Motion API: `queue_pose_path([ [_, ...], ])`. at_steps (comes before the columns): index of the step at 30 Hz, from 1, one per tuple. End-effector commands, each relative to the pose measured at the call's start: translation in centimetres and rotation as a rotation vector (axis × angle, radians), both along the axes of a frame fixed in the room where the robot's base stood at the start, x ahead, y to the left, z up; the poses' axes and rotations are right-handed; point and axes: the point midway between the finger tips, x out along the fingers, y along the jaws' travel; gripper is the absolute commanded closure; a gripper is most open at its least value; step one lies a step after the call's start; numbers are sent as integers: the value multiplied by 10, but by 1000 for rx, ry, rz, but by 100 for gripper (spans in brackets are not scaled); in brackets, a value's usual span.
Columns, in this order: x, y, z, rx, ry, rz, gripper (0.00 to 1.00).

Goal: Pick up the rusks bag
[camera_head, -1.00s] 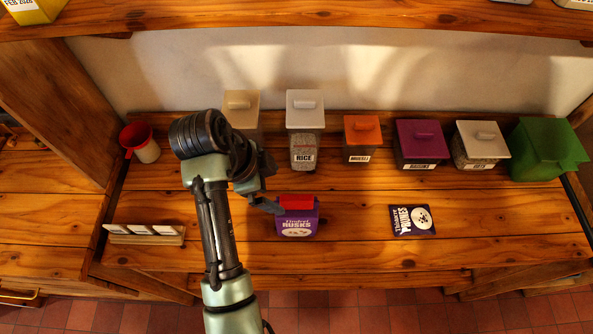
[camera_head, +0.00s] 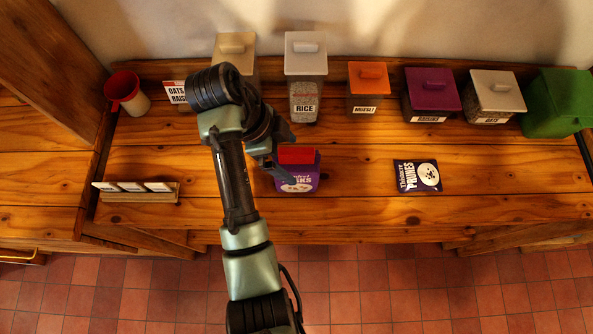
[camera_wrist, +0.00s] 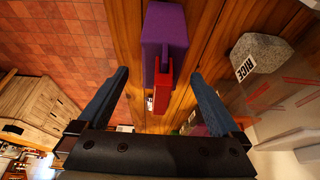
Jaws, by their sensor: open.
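The rusks bag (camera_head: 297,180) is purple with a red top and stands on the wooden shelf, left of the prunes packet. My gripper (camera_head: 277,158) is at its upper left in the head view, and a finger covers part of its label. In the wrist view the bag (camera_wrist: 165,33) shows at the top middle, with its red top (camera_wrist: 163,88) between the lines of my two fingers. My gripper (camera_wrist: 158,85) is open there, with space on both sides of the red top. I cannot tell whether a finger touches the bag.
A prunes packet (camera_head: 418,176) lies flat to the right. The rice jar (camera_head: 304,85), muesli jar (camera_head: 367,90) and other lidded containers line the back. A red scoop cup (camera_head: 124,92) and a card holder (camera_head: 140,194) are at left. Shelf between bag and packet is clear.

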Motion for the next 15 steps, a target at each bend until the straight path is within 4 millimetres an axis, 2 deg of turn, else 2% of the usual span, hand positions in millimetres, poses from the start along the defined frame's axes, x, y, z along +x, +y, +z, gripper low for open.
queue_pose_path([
  [8,1,-10,-32,-1,5,-1,0],
  [15,1,-18,-48,0,1,1,0],
])
